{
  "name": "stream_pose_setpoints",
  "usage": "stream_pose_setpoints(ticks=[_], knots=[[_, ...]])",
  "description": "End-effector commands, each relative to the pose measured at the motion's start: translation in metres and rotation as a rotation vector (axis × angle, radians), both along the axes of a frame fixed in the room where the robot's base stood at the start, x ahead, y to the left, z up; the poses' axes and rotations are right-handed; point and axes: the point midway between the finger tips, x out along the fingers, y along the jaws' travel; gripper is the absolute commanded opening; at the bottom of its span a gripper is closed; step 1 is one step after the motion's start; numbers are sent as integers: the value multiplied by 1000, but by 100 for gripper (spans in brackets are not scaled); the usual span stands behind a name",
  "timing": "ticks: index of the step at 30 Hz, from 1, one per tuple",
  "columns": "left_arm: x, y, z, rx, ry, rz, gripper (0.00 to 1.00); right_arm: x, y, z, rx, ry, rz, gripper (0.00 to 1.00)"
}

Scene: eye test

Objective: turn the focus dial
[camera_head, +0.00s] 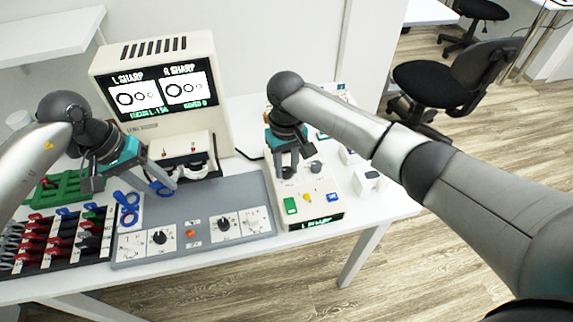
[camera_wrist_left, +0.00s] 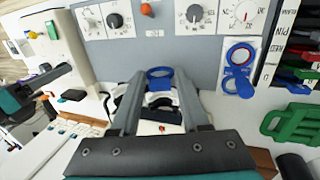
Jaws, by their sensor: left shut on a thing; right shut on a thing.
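The white control box (camera_head: 268,163) stands on the table, with green, yellow and blue buttons, a front display reading "L SHARP" and dark knobs on top. My right gripper (camera_head: 288,173) is down on the box, shut on a dark dial mostly hidden by its fingers; its label is unreadable. A second dark knob (camera_head: 316,167) is just right of it. My left gripper (camera_head: 164,184) is shut on a blue ring (camera_wrist_left: 160,72), held above the grey panel's back left edge. The monitor (camera_head: 105,62) reads "L SHARP" and "R SHARP" above ring pictures, with a small focus line below.
The grey panel (camera_head: 200,202) carries black knobs (camera_head: 160,237) and an orange button (camera_head: 190,233). A small white box (camera_head: 368,182) stands at right.

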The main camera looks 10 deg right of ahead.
Motion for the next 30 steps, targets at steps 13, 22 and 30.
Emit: stream_pose_setpoints(ticks=[13, 22, 30], knots=[[0, 0, 0, 0, 0, 0, 0, 1, 1, 1, 1, -3, 300, 0], [0, 0, 0, 0, 0, 0, 0, 1, 0, 1, 1, -4, 378, 0], [0, 0, 0, 0, 0, 0, 0, 1, 0, 2, 1, -4, 387, 0]])
